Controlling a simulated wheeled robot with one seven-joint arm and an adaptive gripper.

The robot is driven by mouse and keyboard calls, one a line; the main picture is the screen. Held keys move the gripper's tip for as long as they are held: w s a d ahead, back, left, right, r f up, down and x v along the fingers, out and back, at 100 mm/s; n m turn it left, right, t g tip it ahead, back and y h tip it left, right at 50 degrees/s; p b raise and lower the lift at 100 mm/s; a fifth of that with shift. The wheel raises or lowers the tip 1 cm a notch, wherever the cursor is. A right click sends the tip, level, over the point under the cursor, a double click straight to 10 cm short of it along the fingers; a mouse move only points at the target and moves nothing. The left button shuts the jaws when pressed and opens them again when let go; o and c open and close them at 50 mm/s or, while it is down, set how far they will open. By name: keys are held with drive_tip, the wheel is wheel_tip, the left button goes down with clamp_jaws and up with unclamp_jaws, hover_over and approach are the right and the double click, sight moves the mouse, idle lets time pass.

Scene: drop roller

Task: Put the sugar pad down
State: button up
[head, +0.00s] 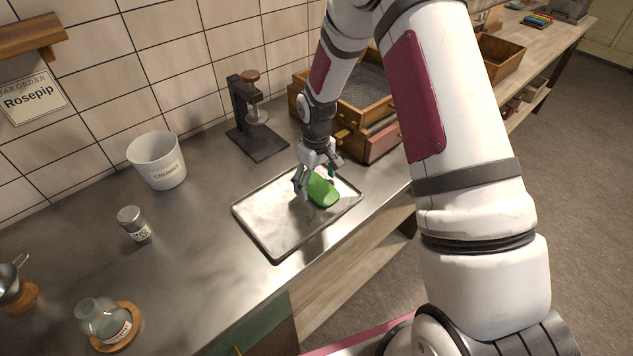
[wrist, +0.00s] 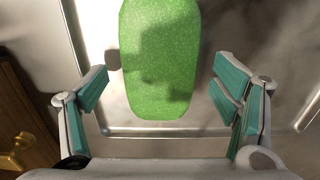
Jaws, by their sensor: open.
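The sugar pad is a green rounded slab (head: 321,191) lying on the right part of a metal tray (head: 268,239) on the counter. In the wrist view the green sugar pad (wrist: 160,60) lies between and ahead of my open fingers, with a shadow across it. My gripper (head: 318,180) is over the tray at the pad, pointing down. In the wrist view my gripper (wrist: 165,100) has its teal pads wide apart, with a gap on each side of the slab. Part of the pad's far end is cut off in the wrist view.
A dark press (head: 258,125) stands behind the tray, and a wooden drawer box (head: 372,130) behind right. The counter left of the tray is mostly clear.

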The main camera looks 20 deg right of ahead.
wheel_tip(320, 180, up, 12)
drive_tip(key=b, duration=0.2)
wheel_tip(320, 180, up, 9)
drive_tip(key=m+t, duration=0.1)
hover_over(316, 186)
drive_tip(key=s, duration=0.4)
drive_tip(key=s+r+m+t, duration=0.1)
drive_tip(key=s+r+t, duration=0.1)
drive_tip(key=s+r, duration=0.4)
drive_tip(key=s+r+m+t, duration=0.2)
drive_tip(key=s+r, duration=0.5)
drive_tip(key=s, duration=0.9)
drive_tip(key=shift+s+a+r+m+t, duration=0.3)
